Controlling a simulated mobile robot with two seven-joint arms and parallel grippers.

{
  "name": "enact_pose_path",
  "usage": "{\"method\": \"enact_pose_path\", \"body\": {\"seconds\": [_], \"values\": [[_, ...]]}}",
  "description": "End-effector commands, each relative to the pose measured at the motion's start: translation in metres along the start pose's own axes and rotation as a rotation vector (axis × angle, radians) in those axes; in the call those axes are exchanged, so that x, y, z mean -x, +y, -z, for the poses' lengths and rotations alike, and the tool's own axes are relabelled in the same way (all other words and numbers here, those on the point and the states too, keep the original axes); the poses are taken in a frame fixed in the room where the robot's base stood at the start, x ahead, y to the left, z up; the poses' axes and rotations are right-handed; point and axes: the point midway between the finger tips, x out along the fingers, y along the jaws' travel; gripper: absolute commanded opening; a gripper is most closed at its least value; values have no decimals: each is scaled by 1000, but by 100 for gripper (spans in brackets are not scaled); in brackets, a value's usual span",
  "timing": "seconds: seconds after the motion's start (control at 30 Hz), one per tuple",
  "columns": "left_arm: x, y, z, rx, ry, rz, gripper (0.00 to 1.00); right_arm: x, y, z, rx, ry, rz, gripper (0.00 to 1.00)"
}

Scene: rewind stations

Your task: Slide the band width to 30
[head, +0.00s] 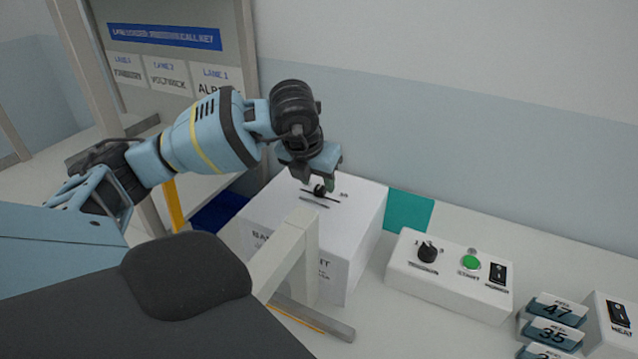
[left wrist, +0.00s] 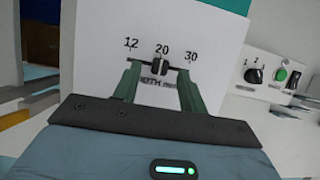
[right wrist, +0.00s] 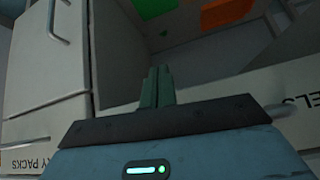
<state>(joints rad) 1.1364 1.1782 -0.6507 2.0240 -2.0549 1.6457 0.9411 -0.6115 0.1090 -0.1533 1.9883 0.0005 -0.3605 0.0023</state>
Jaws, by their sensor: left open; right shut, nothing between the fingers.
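The band width slider has a dark knob (left wrist: 159,67) in a slot on top of a white box (head: 350,235). In the left wrist view the scale reads 12, 20 and 30 from left to right. The knob sits just below the 20 mark. My left gripper (left wrist: 157,82) is open, with one green finger on each side of the knob and visible gaps between. In the head view my left gripper (head: 315,182) is over the box top at the knob (head: 319,190). My right gripper (right wrist: 157,87) is shut and empty, away from the slider.
A white control box with a rotary knob (head: 427,252), a green button (head: 471,262) and a black switch (head: 497,273) stands to the right. Numbered blocks (head: 552,332) lie farther right. A pale post (head: 285,250) stands before the slider box. Cabinets (right wrist: 50,75) show near my right gripper.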

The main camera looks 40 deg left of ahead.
Motion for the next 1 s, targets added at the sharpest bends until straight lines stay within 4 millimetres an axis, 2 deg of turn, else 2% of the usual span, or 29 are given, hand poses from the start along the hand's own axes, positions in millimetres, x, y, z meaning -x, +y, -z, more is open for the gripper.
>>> {"method": "enact_pose_path", "body": {"seconds": [0.2, 0.53, 0.83, 1.0], "values": [[-20, 0, 0, 1, 0, 0, 42, -1, 0, 2, 1, 5, 0, 0], [-22, 0, 0, 0, -1, 0, 40, -2, 1, 4, 4, 8, 0, 0], [-22, 0, 0, 0, -1, 0, 1, -1, 2, 4, 8, 8, 0, 0], [-22, 0, 0, 0, -1, 0, 0, -1, 2, 4, 8, 8, 0, 0]]}}
